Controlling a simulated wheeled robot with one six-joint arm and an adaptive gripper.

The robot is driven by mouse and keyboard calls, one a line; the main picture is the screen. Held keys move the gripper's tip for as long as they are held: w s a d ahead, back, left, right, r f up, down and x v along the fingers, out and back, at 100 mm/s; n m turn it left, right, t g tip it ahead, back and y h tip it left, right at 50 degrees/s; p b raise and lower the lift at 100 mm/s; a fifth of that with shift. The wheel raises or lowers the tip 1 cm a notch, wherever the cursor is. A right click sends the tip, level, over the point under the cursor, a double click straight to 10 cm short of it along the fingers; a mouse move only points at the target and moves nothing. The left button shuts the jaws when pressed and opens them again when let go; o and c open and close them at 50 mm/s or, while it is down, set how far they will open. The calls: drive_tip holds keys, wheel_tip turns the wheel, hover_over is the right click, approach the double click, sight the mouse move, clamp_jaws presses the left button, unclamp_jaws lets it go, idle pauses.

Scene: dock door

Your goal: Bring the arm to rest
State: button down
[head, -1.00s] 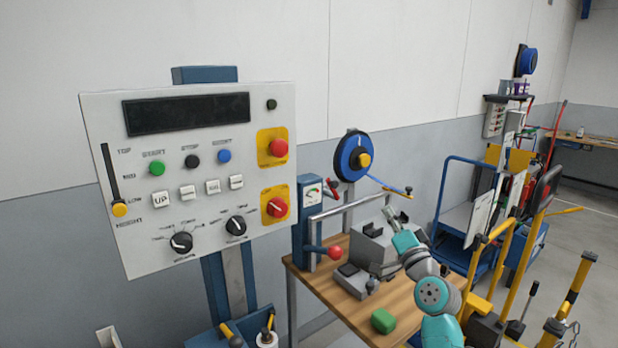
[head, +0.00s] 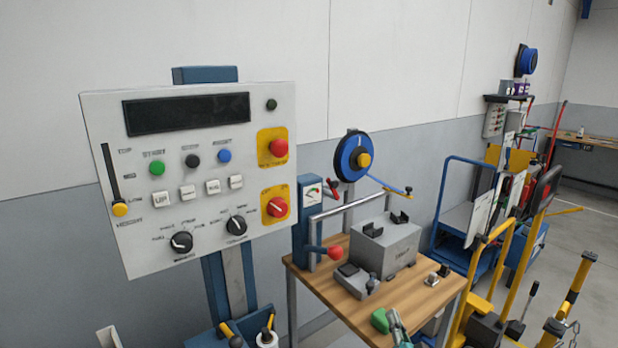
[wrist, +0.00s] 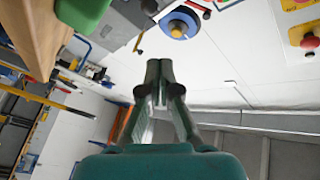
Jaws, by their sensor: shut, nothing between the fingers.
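My gripper (head: 394,317) shows at the bottom edge of the head view, low in front of the wooden bench (head: 330,300). It appears close beside a green block (head: 379,320) in that picture; I cannot tell whether they touch. In the wrist view my gripper (wrist: 160,78) has its two fingertips together, with nothing between them. The rest of my arm is mostly below the head picture. The wrist view is tilted and shows the green block (wrist: 82,12) at the top left, apart from the fingers.
The bench bears a grey box (head: 386,250) and a small grey fixture (head: 357,281). A red-knobbed lever (head: 335,253) stands at its left. A control panel (head: 190,180) fills the left. Yellow rails (head: 490,270) and a blue cart (head: 455,240) stand at the right.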

drive_tip(key=s+f+n+g+h, duration=0.1)
drive_tip(key=s+f, duration=0.4)
drive_tip(key=s, duration=0.4)
drive_tip(key=s+f+n+g, duration=0.1)
drive_tip(key=s+f, duration=0.3)
drive_tip(key=s, duration=0.6)
drive_tip(key=s+f+h, duration=0.1)
drive_tip(key=s+f, duration=0.4)
drive_tip(key=s, duration=0.4)
drive_tip(key=s+a+r+n+g, duration=0.1)
drive_tip(key=s+r+n, duration=0.1)
drive_tip(key=s, duration=1.1)
drive_tip(key=s+r+n+g, duration=0.1)
drive_tip(key=s+r+n, duration=0.2)
drive_tip(key=s, duration=1)
wheel_tip(320, 180, up, 2)
drive_tip(key=shift+s+a+n+g, duration=0.2)
drive_tip(key=shift+a+n+g, duration=0.1)
drive_tip(key=shift+a, duration=0.05)
